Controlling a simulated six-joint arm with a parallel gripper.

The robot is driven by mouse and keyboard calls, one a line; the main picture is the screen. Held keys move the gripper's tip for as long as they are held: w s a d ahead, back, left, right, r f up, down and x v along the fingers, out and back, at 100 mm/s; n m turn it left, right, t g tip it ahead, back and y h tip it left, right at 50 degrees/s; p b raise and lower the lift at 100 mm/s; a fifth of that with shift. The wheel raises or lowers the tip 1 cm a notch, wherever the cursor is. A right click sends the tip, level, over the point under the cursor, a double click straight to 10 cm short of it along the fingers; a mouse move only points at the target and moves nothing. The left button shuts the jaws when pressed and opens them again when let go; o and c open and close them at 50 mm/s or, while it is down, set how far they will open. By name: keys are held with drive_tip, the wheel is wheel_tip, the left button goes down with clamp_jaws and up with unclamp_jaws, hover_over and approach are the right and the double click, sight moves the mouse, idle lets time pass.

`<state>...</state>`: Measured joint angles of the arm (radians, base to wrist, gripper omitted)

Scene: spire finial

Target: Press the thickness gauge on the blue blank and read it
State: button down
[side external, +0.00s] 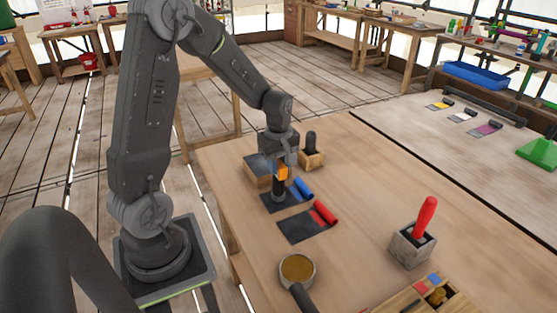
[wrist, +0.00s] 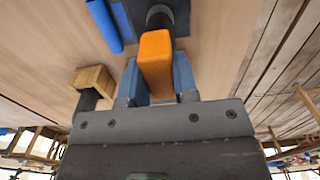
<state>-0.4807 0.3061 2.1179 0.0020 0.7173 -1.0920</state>
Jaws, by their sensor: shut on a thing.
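My gripper (side external: 281,160) is shut on the thickness gauge, which has an orange body (side external: 282,172) and a dark lower end. The gauge stands about upright over the dark sheet with the blue roll (side external: 302,187), which I take for the blue blank (side external: 270,201). Its dark end is at or just above the sheet; I cannot tell if they touch. In the wrist view the orange gauge (wrist: 156,60) sits between my fingers, its dark end over the dark sheet (wrist: 180,18), with the blue roll (wrist: 104,25) to the left. No reading is visible.
A similar dark sheet with a red roll (side external: 325,212) lies in front. A wooden block (side external: 312,160) with a dark upright piece stands behind. A red-handled tool (side external: 427,215) in a grey block, a round dish (side external: 297,268) and a wooden tray (side external: 405,300) are nearer. The table's right middle is clear.

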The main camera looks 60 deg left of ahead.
drive_tip(key=c, duration=0.8)
unclamp_jaws()
wheel_tip(320, 180, up, 13)
drive_tip(key=s+d+r+m+t, duration=0.2)
drive_tip(key=s+d+m, duration=0.4)
drive_tip(key=d+m, duration=0.2)
drive_tip(key=s+d+r+m+t, duration=0.2)
drive_tip(key=s+d+m+t, duration=0.1)
drive_tip(key=s+d+m, duration=0.4)
drive_tip(key=d+m, duration=0.2)
drive_tip(key=m, duration=0.1)
drive_tip(key=shift+s+t, duration=0.2)
drive_tip(key=shift+t, duration=0.1)
